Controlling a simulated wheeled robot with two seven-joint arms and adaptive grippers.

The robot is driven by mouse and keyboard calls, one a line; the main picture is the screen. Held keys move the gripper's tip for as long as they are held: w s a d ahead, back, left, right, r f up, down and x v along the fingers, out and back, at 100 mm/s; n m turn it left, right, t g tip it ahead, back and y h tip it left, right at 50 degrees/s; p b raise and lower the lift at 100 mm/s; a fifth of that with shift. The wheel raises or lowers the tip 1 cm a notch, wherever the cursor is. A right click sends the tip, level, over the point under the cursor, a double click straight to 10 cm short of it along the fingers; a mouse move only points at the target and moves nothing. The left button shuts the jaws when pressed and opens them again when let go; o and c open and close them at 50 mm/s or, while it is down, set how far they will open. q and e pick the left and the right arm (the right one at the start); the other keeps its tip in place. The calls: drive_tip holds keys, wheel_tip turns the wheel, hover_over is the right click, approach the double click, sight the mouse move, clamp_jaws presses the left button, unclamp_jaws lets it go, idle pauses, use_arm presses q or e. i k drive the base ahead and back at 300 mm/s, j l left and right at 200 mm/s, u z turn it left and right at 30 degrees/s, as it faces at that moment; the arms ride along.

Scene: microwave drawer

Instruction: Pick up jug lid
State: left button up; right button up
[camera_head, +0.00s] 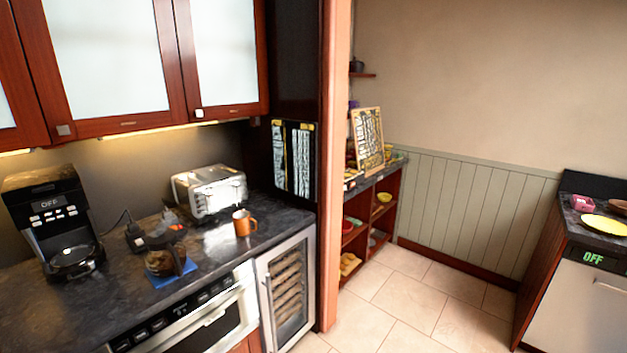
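A dark glass jug (163,263) with a black handle stands on a blue mat (172,275) on the dark counter, in the left half of the head view. Dark and orange shapes (166,237) show at and just behind its top. I cannot tell whether one of them is a jug lid, or whether it sits on the jug. Neither of my grippers is in view.
A coffee maker (46,215) stands left of the jug and a toaster (209,190) behind it. An orange mug (244,223) is to the right. A microwave drawer (205,318) and a glass-door cooler (288,287) are below the counter (90,307). Open tiled floor (425,300) lies right.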

sight(167, 236)
drive_tip(key=u, duration=1.6)
